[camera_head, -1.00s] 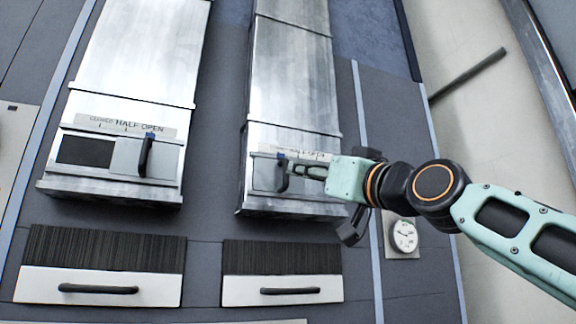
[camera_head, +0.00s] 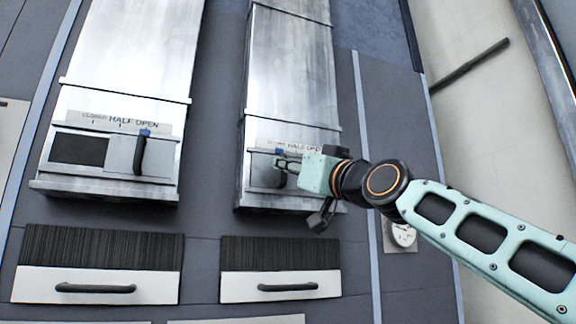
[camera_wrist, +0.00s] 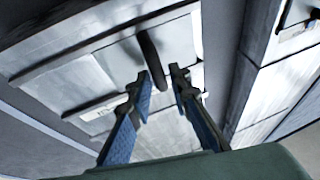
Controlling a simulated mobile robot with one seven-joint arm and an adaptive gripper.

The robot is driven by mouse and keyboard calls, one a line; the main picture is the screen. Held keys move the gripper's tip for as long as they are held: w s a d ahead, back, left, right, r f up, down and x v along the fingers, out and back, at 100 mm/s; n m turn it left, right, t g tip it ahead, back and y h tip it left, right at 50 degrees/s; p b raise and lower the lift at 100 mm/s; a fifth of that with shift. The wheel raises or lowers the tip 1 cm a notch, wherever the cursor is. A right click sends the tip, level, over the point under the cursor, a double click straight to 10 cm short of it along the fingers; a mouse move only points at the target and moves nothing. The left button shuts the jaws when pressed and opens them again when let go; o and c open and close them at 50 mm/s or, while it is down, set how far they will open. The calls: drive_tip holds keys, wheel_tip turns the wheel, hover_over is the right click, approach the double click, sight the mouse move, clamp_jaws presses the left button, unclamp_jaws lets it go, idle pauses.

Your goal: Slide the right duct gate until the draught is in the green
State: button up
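The right duct (camera_head: 291,95) is a metal box with a sliding gate on its front, under a scale plate (camera_head: 283,144) whose readable words include HALF OPEN. The gate's dark upright handle (camera_head: 279,153) has a blue top and also shows in the wrist view (camera_wrist: 151,55). My gripper (camera_head: 285,165) reaches it from the right. In the wrist view, my open fingers (camera_wrist: 158,78) lie on either side of the handle's near end, with gaps visible; contact is not clear. The round dial gauge (camera_head: 404,238) is partly hidden by my arm, and its needle cannot be read.
The left duct (camera_head: 133,55) has a similar gate with a dark handle (camera_head: 140,153). Below the ducts are two brush-topped white panels with black handles (camera_head: 95,288) (camera_head: 288,287). Open floor (camera_head: 480,140) lies to the right, with a dark bar on it.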

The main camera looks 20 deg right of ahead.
clamp_jaws()
drive_tip(key=shift+d, duration=0.1)
drive_tip(key=d+p, duration=0.2)
drive_tip(key=d, duration=0.4)
drive_tip(key=shift+d, duration=0.25)
drive_tip(key=shift+o, duration=2)
unclamp_jaws()
